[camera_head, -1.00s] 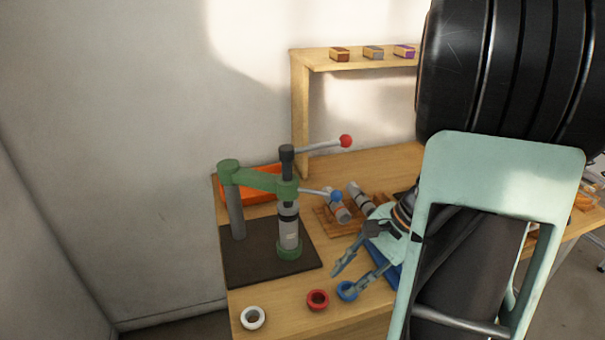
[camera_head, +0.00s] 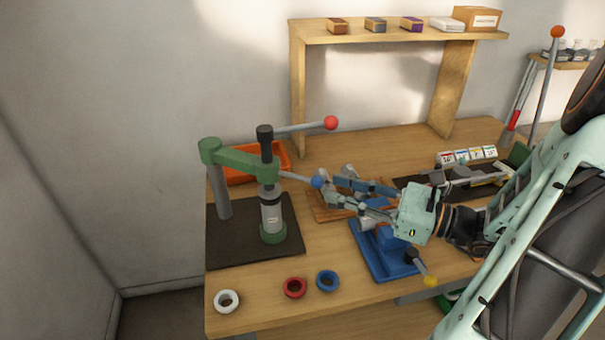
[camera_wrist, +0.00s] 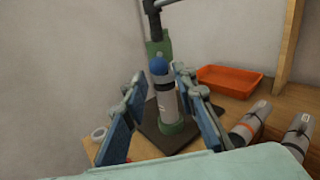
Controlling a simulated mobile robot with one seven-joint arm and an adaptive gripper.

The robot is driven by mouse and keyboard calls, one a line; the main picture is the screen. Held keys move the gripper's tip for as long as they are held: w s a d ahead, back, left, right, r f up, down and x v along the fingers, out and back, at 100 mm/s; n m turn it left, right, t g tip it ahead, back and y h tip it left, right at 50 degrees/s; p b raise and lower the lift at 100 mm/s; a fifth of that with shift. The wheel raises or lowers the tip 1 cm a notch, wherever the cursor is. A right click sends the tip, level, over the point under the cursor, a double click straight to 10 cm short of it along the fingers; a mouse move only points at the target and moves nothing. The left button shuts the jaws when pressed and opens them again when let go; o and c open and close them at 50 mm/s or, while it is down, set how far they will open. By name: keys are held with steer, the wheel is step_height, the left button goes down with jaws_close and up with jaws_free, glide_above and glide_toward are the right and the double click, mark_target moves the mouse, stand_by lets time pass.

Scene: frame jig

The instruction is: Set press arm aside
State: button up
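The press stands on a dark base plate (camera_head: 225,246), with a grey post and a green press arm (camera_head: 240,160) reaching right from it. The arm's end is over a grey cylinder (camera_head: 271,212) seated in a green holder (camera_head: 272,234). A grey handle with a blue knob (camera_head: 317,182) sticks out from the arm's end toward my gripper (camera_head: 331,188). My gripper is open, its fingertips just right of the knob. In the wrist view the blue knob (camera_wrist: 158,66) shows between the two fingers, apparently just beyond their tips; contact cannot be told.
A lever with a red knob (camera_head: 331,123) rises above the press. An orange tray (camera_head: 240,176) lies behind it. White (camera_head: 227,301), red (camera_head: 294,288) and blue (camera_head: 327,281) rings lie in front. A blue fixture (camera_head: 385,262) and a wooden rack (camera_head: 330,211) are below my gripper.

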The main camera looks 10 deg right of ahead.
mark_target(279, 172)
steer(key=x, duration=1)
steer(key=shift+w+a+p, duration=0.1)
steer(key=shift+a+p, duration=0.15)
steer(key=shift+p, duration=0.05)
jaws_close()
